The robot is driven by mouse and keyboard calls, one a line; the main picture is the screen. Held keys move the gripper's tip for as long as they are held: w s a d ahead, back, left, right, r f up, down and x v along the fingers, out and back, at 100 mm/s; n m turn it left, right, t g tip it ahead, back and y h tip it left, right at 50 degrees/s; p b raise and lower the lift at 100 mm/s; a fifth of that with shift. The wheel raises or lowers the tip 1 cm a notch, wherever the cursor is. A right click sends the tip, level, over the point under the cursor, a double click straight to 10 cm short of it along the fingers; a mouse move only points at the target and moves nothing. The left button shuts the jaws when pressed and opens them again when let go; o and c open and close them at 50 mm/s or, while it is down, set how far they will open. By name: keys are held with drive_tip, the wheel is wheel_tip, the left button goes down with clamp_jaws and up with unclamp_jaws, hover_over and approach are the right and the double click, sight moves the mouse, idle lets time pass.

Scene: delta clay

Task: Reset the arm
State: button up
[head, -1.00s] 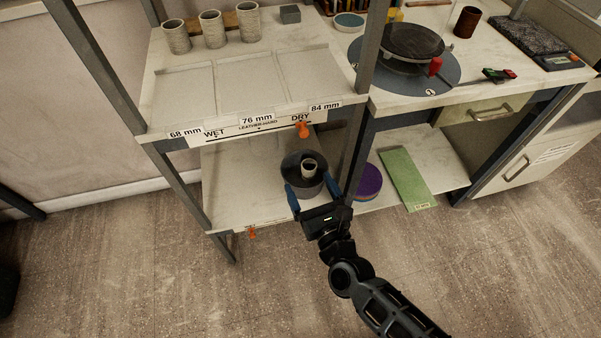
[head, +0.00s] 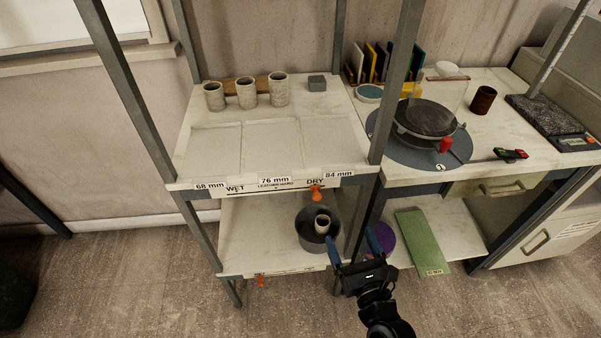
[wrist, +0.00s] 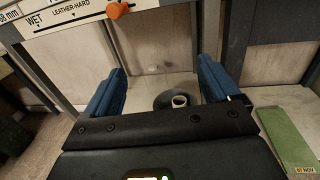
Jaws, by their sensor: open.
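My gripper (head: 354,246) is open and empty, with its two blue fingers apart, just in front of and to the right of a dark grey round container on the lower shelf. The grey container (head: 307,238) holds a small pale cup (head: 322,223). The wrist view shows the container (wrist: 165,101) and the cup (wrist: 180,101) between the fingers (wrist: 160,95) but farther off. My arm comes in from the bottom of the head view.
The upper shelf (head: 210,150) has three clay cups (head: 247,93) at the back and an orange clip (head: 315,192) on its labelled front edge. To the right are a purple disc stack (head: 384,240), a green board (head: 421,243) and a potter's wheel (head: 426,118). The floor in front is open.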

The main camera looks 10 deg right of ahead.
drive_tip(key=s+d+r+n+g+y, duration=0.1)
drive_tip(key=s+d+r+n, duration=0.2)
drive_tip(key=s+n, duration=0.6)
drive_tip(key=s+d+r+n, duration=0.3)
drive_tip(key=s+n, duration=0.6)
drive_tip(key=s, duration=0.1)
drive_tip(key=s+a+r+n+g, duration=0.1)
drive_tip(key=s+a+r+n, duration=0.1)
drive_tip(key=s+r+n, duration=0.5)
drive_tip(key=s+a+r+n+g+h, duration=0.1)
drive_tip(key=s+a+r+n, duration=0.1)
drive_tip(key=s+r+n, duration=0.6)
drive_tip(key=n, duration=0.3)
drive_tip(key=shift+a+r, duration=0.15)
drive_tip(key=shift+a, duration=0.1)
